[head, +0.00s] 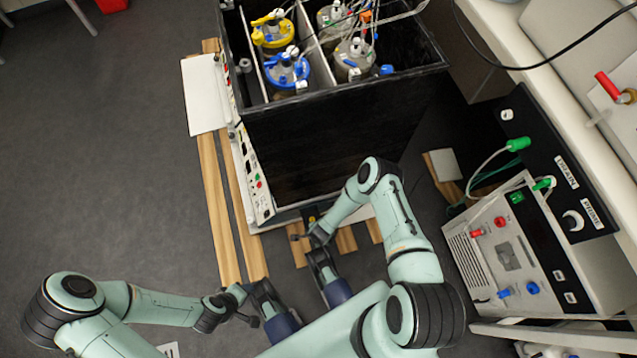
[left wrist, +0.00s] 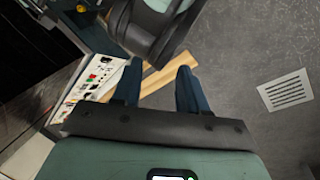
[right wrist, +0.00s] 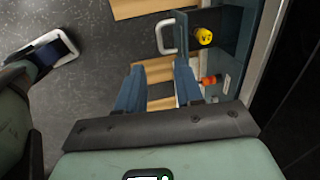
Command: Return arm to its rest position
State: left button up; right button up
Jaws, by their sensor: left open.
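My left arm comes in from the left of the head view, bent low over the floor. Its gripper (head: 282,327) is near the bottom middle, fingers down and away from the bioreactor box. In the left wrist view the blue fingers of the left gripper (left wrist: 157,82) are apart with nothing between them. My right arm is bent in front of the box, and its gripper (head: 337,291) hangs beside the left one, a small gap between them. In the right wrist view the fingers of the right gripper (right wrist: 158,80) are apart and empty.
A black box (head: 345,135) holds several vessels with yellow, blue and grey lids. Its pale control panel (head: 250,175) faces left. Wooden slats (head: 215,190) lie below. A pump unit (head: 510,250) stands at the right. The floor at the left (head: 90,170) is clear.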

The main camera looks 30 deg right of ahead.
pick_arm(q)
jog(key=shift+s+d+r, duration=0.3)
jog(key=shift+s+r, duration=0.1)
jog(key=shift+s, duration=0.2)
pick_arm(e)
jog(key=shift+s+r, duration=0.15)
jog(key=shift+r, duration=0.8)
pick_arm(q)
jog(key=s+d+r+g+p, duration=0.1)
jog(key=s+r+p, duration=0.1)
jog(key=r+p, duration=0.6)
jog(key=s+r+g+p, duration=0.1)
jog(key=r+p, duration=0.7)
jog(key=shift+s+d+m+h+p, duration=0.3)
jog(key=shift+s+d+h, duration=0.05)
jog(key=shift+d+h, duration=0.05)
pick_arm(e)
jog(key=s+a+r+n+g+y, duration=0.1)
jog(key=s+r+n, duration=0.3)
jog(key=r, duration=0.7)
jog(key=s+a+r+n+g+y, duration=0.1)
jog(key=s+r+n, duration=0.3)
jog(key=r+n, duration=0.3)
jog(key=s+a+r+n+g+y, duration=0.1)
jog(key=s+r+n, duration=0.3)
jog(key=r, duration=1.2)
jog(key=shift+s+r+n+y, duration=0.35)
jog(key=shift+n+y, duration=0.15)
jog(key=shift+n, duration=0.2)
